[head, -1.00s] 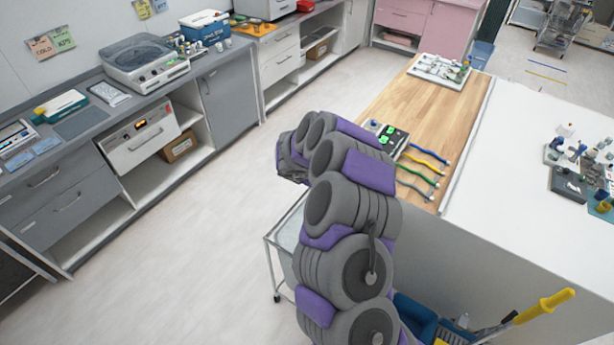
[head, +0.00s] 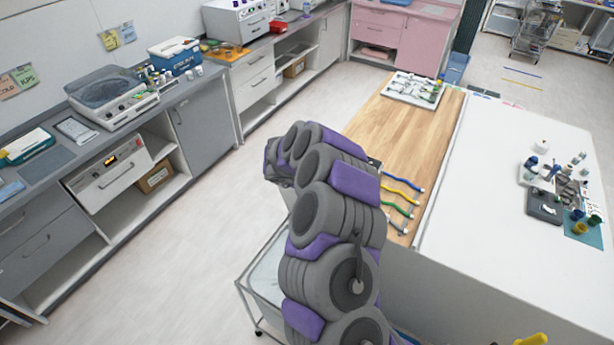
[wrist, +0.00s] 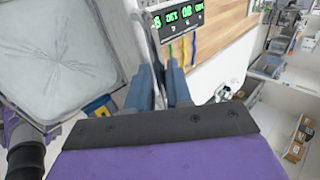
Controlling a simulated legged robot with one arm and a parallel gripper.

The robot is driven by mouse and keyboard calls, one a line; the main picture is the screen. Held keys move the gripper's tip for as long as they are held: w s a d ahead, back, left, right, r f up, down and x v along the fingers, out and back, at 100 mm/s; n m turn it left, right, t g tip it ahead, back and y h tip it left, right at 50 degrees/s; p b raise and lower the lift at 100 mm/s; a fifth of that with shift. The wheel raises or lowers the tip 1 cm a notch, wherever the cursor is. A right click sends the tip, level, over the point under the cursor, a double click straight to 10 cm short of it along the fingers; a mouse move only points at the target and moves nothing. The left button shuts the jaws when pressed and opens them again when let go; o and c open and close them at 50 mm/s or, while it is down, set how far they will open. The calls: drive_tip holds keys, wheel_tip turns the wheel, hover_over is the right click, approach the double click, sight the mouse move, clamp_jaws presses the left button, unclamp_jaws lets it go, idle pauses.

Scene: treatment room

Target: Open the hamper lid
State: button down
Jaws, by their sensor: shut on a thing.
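The hamper (head: 262,262) is a pale bin in a thin metal frame on castors, left of my arm and beside the table. My arm hides much of it. In the wrist view, its pale, creased inside (wrist: 60,62) shows at the upper left within a grey rim. My gripper (wrist: 158,88) has blue fingers shut on a thin grey edge, which looks like the hamper lid (wrist: 151,38) seen nearly edge-on. The lid's exact angle is hard to tell. In the head view, the fingertips are hidden behind my arm.
The wood-and-white table (head: 415,105) stands right of the hamper, with coloured cables (head: 402,195) near its left edge. A digital display (wrist: 180,17) shows beyond my fingers. A grey counter (head: 165,100) runs along the left wall. The floor (head: 215,200) between is clear.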

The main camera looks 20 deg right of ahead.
drive_tip(key=shift+s+d+f, duration=0.1)
drive_tip(key=shift+s+f, duration=0.1)
drive_tip(key=shift+f, duration=0.05)
drive_tip(key=c, duration=1.3)
unclamp_jaws()
drive_tip(key=shift+d, duration=0.1)
drive_tip(key=v, duration=0.6)
drive_tip(key=b+v, duration=0.1)
drive_tip(key=v, duration=0.4)
drive_tip(key=b+v, duration=0.1)
drive_tip(key=v, duration=0.5)
drive_tip(key=shift+w+r, duration=0.2)
drive_tip(key=shift+r, duration=0.2)
drive_tip(key=shift+a, duration=0.35)
